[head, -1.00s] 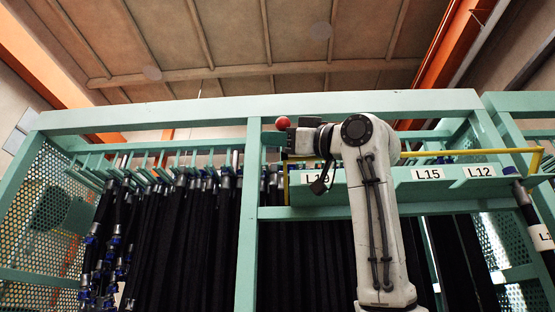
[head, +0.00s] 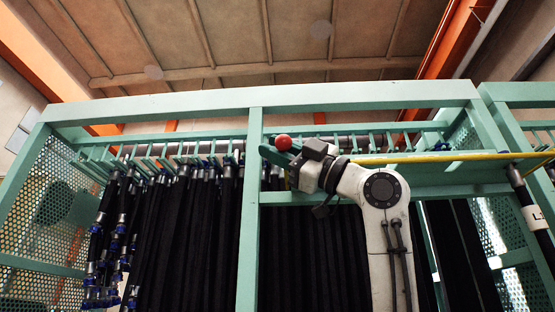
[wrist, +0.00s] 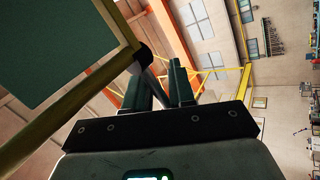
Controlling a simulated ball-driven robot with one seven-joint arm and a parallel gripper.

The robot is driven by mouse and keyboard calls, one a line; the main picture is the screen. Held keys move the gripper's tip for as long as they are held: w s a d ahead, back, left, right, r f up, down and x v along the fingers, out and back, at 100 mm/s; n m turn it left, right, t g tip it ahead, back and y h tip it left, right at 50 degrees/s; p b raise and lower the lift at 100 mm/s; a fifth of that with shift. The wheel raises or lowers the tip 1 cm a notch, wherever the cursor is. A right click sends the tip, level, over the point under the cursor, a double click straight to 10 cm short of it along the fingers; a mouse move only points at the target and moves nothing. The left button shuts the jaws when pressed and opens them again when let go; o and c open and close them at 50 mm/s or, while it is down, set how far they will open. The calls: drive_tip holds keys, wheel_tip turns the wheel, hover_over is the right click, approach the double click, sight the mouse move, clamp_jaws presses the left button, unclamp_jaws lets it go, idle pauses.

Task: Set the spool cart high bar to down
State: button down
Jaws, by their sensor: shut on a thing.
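The spool cart high bar, a long yellow bar (head: 450,157), runs level across the right half of the head view. In the wrist view a yellow frame (wrist: 118,62) edges a dark green panel (wrist: 60,50), with a dark rounded knob (wrist: 142,58) at its corner. My gripper (head: 275,153) is at the bar's left end, beside a red ball (head: 283,141). In the wrist view the green fingers of my gripper (wrist: 165,78) are closed around a thin grey rod (wrist: 155,88) that runs from the knob. The exact contact is partly hidden.
A green rack frame (head: 250,215) with many black hoses (head: 205,225) stands ahead. Its upright and top beam (head: 250,104) are close to my arm. A labelled black hose (head: 530,205) hangs at the right.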

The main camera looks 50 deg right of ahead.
drive_tip(key=shift+a+f, duration=0.2)
drive_tip(key=shift+a, duration=0.2)
drive_tip(key=c, duration=1.3)
unclamp_jaws()
drive_tip(key=shift+o, duration=0.5)
drive_tip(key=shift+s+a, duration=0.15)
drive_tip(key=shift+a, duration=0.1)
drive_tip(key=shift+d, duration=0.1)
drive_tip(key=shift+d+r, duration=0.1)
drive_tip(key=shift+d, duration=0.05)
drive_tip(key=b+v, duration=0.3)
drive_tip(key=v, duration=0.7)
drive_tip(key=shift+s+d+f, duration=0.2)
drive_tip(key=shift+f, duration=0.05)
